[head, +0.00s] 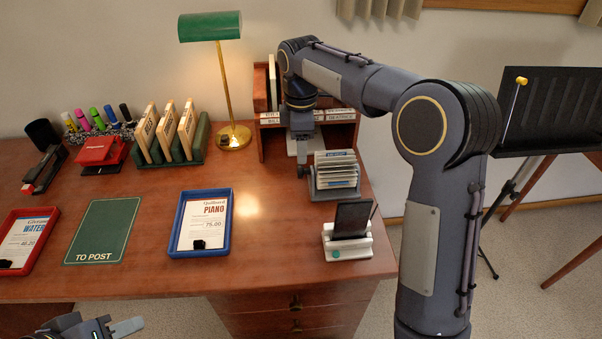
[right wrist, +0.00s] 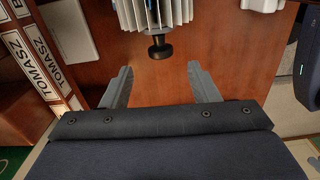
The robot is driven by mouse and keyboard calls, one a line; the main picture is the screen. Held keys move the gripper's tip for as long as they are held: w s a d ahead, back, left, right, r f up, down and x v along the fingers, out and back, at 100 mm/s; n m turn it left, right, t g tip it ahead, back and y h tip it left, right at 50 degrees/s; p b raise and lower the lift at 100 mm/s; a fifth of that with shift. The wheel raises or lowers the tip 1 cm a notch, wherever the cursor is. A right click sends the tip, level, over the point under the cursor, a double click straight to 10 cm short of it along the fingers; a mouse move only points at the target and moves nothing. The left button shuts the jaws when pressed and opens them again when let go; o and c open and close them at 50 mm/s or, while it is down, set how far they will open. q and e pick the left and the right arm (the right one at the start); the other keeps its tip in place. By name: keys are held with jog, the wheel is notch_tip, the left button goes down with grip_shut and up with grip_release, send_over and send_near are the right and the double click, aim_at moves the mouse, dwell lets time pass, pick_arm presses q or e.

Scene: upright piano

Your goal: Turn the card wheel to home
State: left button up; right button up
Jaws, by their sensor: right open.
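The card wheel (head: 336,172), a grey-based rotary file with a fan of white and blue-edged cards, stands on the desk's right part. In the right wrist view its cards (right wrist: 150,12) show at the top edge, with a dark round knob (right wrist: 160,48) on the side facing me. My right gripper (head: 302,170) is at the left side of the card wheel. In the right wrist view its two fingers (right wrist: 161,86) are apart and empty, with the knob ahead of the gap between them. My left gripper (head: 122,328) shows partly at the bottom left, away from the wheel.
Behind the wheel stands a wooden pigeonhole organizer (head: 264,140). A phone on a white dock (head: 348,240) stands in front of it. A blue tray (head: 174,222), a green mat (head: 103,230) and a brass lamp (head: 228,90) are to the left. Bare desk lies between tray and wheel.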

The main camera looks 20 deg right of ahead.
aim_at(300, 166)
jog(key=shift+s+f, duration=0.1)
jog(key=shift+f, duration=0.1)
notch_tip(300, 166, down, 8)
jog(key=shift+r+b, duration=0.25)
jog(key=shift+b, duration=0.45)
jog(key=c, duration=0.9)
jog(key=shift+r+p, duration=0.15)
jog(key=shift+p, duration=0.2)
jog(key=shift+c, duration=0.2)
jog(key=g+p, duration=0.1)
jog(key=p, duration=0.3)
jog(key=g+p, duration=0.1)
jog(key=p, duration=0.3)
jog(key=g+p, duration=0.2)
jog(key=p, duration=0.1)
jog(key=shift+w+r+y+p, duration=0.25)
jog(key=shift+w+y+p, duration=0.1)
jog(key=shift+y+p, duration=0.05)
jog(key=shift+w+f+g+p, duration=0.1)
jog(key=shift+f+g+p, duration=0.3)
jog(key=shift+g+p, duration=0.25)
